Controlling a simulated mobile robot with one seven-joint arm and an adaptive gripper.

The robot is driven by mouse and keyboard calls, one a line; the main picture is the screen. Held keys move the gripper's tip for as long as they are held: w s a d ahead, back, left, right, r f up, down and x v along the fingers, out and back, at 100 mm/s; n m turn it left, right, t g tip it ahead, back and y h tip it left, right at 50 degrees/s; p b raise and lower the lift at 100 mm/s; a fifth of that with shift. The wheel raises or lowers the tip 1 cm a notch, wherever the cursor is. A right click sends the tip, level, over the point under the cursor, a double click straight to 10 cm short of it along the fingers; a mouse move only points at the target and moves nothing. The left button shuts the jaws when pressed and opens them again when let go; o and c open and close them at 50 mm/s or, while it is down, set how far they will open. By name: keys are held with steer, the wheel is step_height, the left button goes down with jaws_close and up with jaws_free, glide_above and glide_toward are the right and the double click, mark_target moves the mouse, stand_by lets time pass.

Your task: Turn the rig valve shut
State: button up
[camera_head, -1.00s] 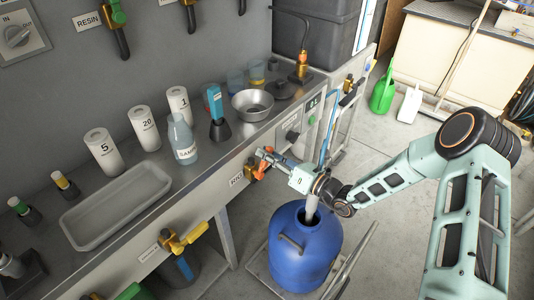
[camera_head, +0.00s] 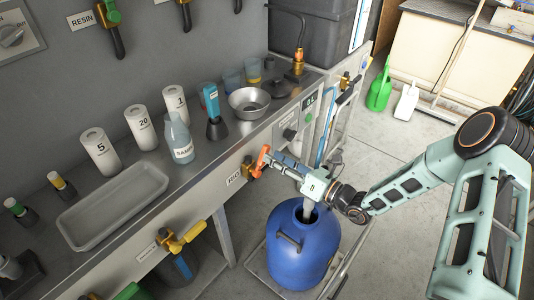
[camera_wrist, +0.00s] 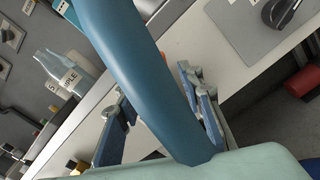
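The valve with an orange lever (camera_head: 261,161) is on the front panel of the bench, beside a small white label (camera_head: 234,180) whose text I cannot read surely. In the head view the lever stands steeply, leaning slightly right at its top. My gripper (camera_head: 272,158) reaches in from the right, its fingertips at the lever; I cannot tell whether they touch it. In the wrist view my gripper (camera_wrist: 155,95) has its two fingers spread apart. A dark blue curved bar (camera_wrist: 135,65) crosses close to the camera and hides most of the space between them.
A blue drum (camera_head: 303,250) stands on the floor below my arm. A yellow-handled valve (camera_head: 180,242) sits lower left on the bench. On the bench top are a grey tray (camera_head: 112,205), a sample bottle (camera_head: 178,140) and a metal bowl (camera_head: 250,103).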

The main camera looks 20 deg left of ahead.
steer(key=v, duration=0.7)
steer(key=shift+s+d, duration=0.1)
steer(key=shift+d, duration=0.05)
